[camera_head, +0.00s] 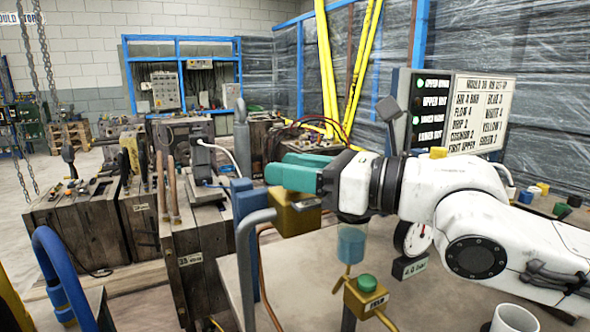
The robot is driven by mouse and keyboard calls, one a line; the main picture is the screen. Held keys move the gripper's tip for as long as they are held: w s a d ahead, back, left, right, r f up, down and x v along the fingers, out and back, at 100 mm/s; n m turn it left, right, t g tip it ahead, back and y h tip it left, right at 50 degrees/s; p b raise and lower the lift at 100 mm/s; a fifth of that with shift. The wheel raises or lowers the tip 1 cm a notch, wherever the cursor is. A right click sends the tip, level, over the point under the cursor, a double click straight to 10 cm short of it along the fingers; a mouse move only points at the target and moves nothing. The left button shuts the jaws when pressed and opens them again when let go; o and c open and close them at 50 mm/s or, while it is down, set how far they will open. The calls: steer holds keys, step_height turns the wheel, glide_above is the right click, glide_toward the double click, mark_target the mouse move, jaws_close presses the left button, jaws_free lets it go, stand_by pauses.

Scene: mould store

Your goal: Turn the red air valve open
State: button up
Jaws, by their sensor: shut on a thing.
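My gripper (292,172), with green fingers on a white and black wrist, reaches in from the right. Its fingers are closed directly above a brass valve body (290,220) with a small label. No red shows; the red air valve's handle is hidden by the fingers, which appear to be shut on it. I cannot tell how far it is turned. The brass body sits by a grey bent pipe (243,262) and a blue post (241,188). A clear bowl with bluish contents (351,246) hangs at its right.
A round gauge (414,236) with a "4.0 bar" tag stands under my arm. A brass block with a green button (367,284) is in front. A white mug (513,318) is at lower right. A lit panel (431,108) and letter board (481,112) stand behind my arm.

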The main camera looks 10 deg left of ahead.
steer(key=shift+a+f, duration=0.1)
steer(key=shift+f, duration=0.25)
steer(key=o, duration=0.8)
steer(key=shift+o, duration=0.6)
steer(key=shift+r, duration=0.15)
steer(key=shift+r, duration=0.15)
steer(key=shift+s+d+r+p, duration=0.2)
steer(key=shift+d+p, duration=0.2)
steer(key=shift+p, duration=0.3)
steer(key=shift+s+d+p, duration=0.1)
steer(key=shift+d+p, duration=0.25)
steer(key=p+v, duration=0.1)
steer(key=v, duration=0.8)
steer(key=shift+f, duration=0.3)
